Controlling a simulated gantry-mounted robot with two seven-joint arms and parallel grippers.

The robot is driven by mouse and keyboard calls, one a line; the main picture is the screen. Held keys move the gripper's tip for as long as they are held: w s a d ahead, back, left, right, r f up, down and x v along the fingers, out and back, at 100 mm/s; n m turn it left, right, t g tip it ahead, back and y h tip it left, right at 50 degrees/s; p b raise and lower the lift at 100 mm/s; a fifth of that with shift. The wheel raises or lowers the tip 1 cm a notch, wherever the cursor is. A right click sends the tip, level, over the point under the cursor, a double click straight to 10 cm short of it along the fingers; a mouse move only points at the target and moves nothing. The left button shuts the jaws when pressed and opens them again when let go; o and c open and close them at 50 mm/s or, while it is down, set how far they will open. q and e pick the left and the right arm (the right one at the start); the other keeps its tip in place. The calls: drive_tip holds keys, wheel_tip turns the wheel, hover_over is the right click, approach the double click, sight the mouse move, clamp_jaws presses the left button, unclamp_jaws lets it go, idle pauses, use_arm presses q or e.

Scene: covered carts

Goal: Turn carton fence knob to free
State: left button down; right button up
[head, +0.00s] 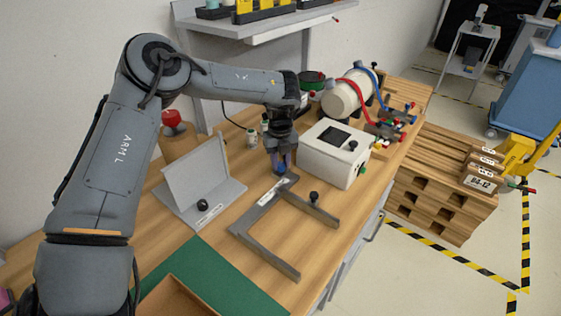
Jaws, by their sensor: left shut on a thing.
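A flat grey U-shaped metal frame (262,256) with a white label lies on the wooden bench; it looks like the carton fence. A black knob (314,196) stands on its right arm. My left gripper (282,168) points down at the frame's far corner, shut on a small blue knob-like thing there. The fingers hide most of it, so its turned position cannot be told. A light grey angled plate (208,170) stands left of the frame, with another black knob (203,205) on its base. My right gripper is not in view.
A white box (322,166) with a dark screen stands just right of my left gripper. A red button (172,118) and a small jar (251,138) stand behind. A green mat (246,290) and a wooden tray (172,300) lie in front. A shelf (262,27) hangs above.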

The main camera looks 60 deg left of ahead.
use_arm(q)
drive_tip(key=n, duration=0.3)
drive_tip(key=shift+n, duration=0.3)
drive_tip(key=n+b, duration=0.1)
drive_tip(key=n, duration=0.2)
drive_tip(key=shift+n, duration=0.3)
drive_tip(key=n+b, duration=0.1)
drive_tip(key=n, duration=0.5)
drive_tip(key=shift+r, duration=0.1)
drive_tip(key=c, duration=0.8)
unclamp_jaws()
